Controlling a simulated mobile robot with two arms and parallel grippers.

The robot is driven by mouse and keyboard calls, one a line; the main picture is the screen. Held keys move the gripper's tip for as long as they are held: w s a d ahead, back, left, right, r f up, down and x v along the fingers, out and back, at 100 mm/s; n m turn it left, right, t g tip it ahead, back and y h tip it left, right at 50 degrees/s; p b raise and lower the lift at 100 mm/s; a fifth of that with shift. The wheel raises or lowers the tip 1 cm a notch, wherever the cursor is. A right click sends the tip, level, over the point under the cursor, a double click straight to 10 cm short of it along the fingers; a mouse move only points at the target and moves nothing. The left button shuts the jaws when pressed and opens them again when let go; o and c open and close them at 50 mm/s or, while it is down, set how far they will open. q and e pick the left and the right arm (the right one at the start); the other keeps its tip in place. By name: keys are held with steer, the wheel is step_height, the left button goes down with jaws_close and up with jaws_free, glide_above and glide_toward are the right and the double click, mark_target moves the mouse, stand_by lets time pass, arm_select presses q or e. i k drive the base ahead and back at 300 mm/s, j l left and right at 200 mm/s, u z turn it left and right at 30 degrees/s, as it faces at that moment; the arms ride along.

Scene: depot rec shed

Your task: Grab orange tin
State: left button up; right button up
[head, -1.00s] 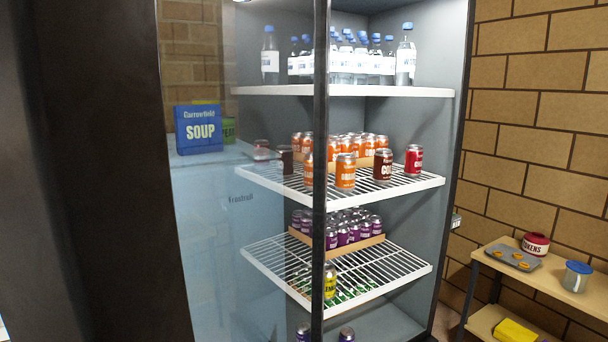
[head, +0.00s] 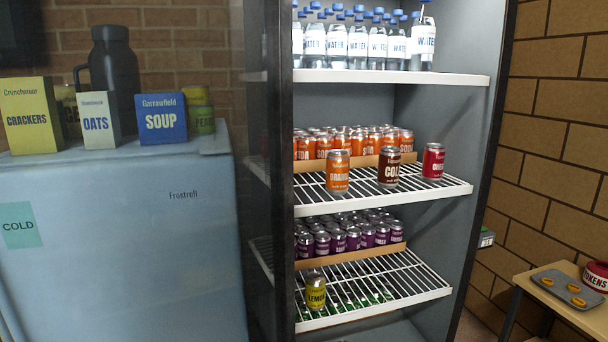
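An orange tin (head: 338,172) labelled "ORANGE" stands upright at the front of the upper wire shelf (head: 428,190) in the tall fridge. A dark brown cola tin (head: 388,166) stands to its right, and a red tin (head: 433,161) stands further right. Behind them a cardboard tray (head: 364,162) holds many orange tins labelled "SODA" or similar; part of that row is hidden by the front tins. Neither of my grippers is in view.
Water bottles (head: 358,42) fill the top shelf. Purple tins (head: 352,236) in a tray and a yellow lemon tin (head: 315,292) are on the lower shelf. A pale-blue chest (head: 130,240) carries boxes at left. A small wooden table (head: 540,290) stands at right.

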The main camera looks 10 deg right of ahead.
mark_target(337, 161)
steer(key=l+z, duration=0.3)
steer(key=l, duration=1.05)
steer(key=i+l+u, duration=0.1)
steer(key=l, duration=0.2)
steer(key=i+l+u, duration=0.2)
steer(key=i+l, duration=0.15)
steer(key=l, duration=0.3)
steer(key=i+l+u, duration=0.1)
steer(key=l, duration=0.2)
steer(key=i+l+u, duration=0.1)
steer(key=l, duration=0.25)
steer(key=l+u, duration=0.25)
steer(key=l, duration=0.5)
steer(key=l+u, duration=0.25)
steer(key=l, duration=0.45)
steer(key=k, duration=0.05)
